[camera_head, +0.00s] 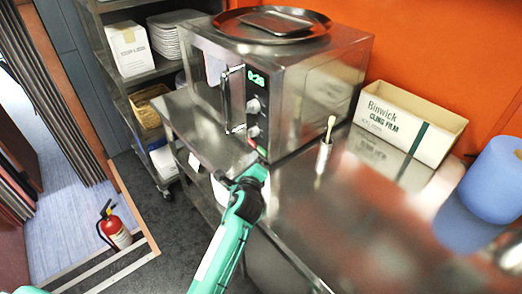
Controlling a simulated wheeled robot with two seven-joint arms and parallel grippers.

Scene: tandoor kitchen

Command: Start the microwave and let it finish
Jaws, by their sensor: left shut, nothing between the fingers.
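The steel microwave (315,92) stands on the steel counter against the orange wall. Its door with a vertical handle (226,100) faces left and looks closed. A green display (256,79) reads about 0:26, with knobs (254,106) below it. My left gripper (254,150) is shut and empty, in front of the lower part of the control panel, by its bottom edge. Whether its tip touches the panel I cannot tell. My right gripper is not in view.
Trays (272,25) lie on top of the microwave. A small pot with a brush (325,148) stands right of my gripper. A cling film box (408,122) and a blue roll (494,178) are farther right. A shelf rack (122,85) stands left; a fire extinguisher (114,228) is on the floor.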

